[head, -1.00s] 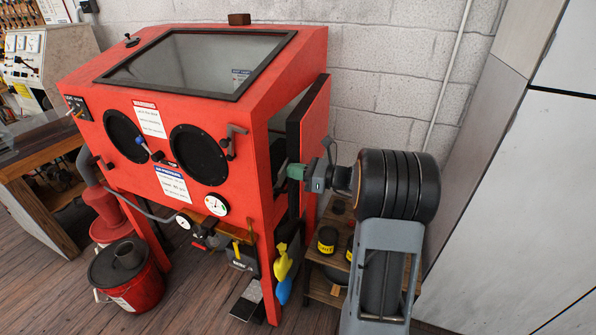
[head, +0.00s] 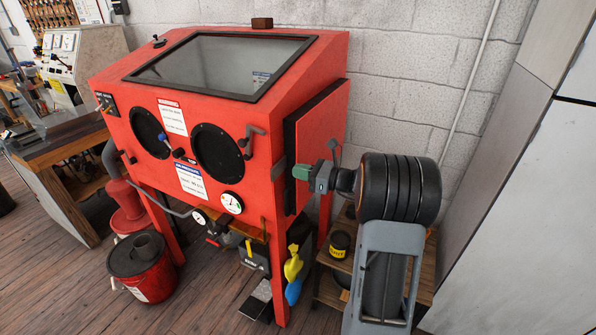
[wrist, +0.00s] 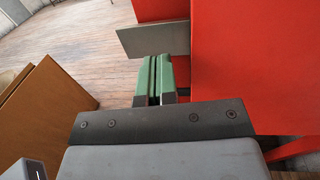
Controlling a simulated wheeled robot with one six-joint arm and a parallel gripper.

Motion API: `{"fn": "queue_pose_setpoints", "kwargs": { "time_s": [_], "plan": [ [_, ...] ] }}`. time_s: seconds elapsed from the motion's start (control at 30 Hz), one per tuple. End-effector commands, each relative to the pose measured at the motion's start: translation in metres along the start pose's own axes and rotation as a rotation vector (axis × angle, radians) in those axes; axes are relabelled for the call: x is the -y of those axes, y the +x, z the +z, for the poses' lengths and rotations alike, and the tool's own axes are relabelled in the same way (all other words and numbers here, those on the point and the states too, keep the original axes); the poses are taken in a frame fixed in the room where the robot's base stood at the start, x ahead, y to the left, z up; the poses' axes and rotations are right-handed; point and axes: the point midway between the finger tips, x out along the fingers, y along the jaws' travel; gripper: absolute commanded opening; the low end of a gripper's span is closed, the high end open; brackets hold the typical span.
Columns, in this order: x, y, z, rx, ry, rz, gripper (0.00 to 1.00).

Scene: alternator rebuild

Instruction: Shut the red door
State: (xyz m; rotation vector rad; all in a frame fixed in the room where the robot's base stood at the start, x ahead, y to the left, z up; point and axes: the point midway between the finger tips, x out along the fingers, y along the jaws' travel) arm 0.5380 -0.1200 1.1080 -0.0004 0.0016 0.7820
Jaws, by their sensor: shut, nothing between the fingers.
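The red door (head: 318,145) is on the right side of the red blasting cabinet (head: 262,110). It lies close along that side, its dark edge facing the front; I cannot tell whether a small gap is left. A grey metal piece (head: 279,169) shows by its front edge. In the wrist view, a large red panel (wrist: 255,60) fills the right, and a grey plate (wrist: 155,41) sticks out beyond the fingertips. My gripper (head: 300,172), with green fingers, is shut and empty beside the door's front edge. It also shows in the wrist view (wrist: 153,72). Contact is unclear.
A low wooden stand (head: 330,290) with a dark, yellow-labelled tin (head: 340,243) is below my arm. Yellow and blue gloves (head: 293,275) hang by the cabinet's front leg. A red bucket (head: 142,275) stands on the floor at left. A block wall (head: 420,90) is behind.

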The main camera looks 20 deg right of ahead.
Motion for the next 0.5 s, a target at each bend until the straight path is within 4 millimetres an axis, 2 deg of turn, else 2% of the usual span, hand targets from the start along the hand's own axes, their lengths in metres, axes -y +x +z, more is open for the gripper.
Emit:
{"fn": "queue_pose_setpoints", "kwargs": {
  "time_s": [0.17, 0.5],
  "plan": [
    [0.001, -0.024, 0.001, 0.001, 0.001, 0.005, 0.0],
    [-0.005, -0.095, -0.001, 0.001, 0.0, -0.006, 0.0]
  ]
}}
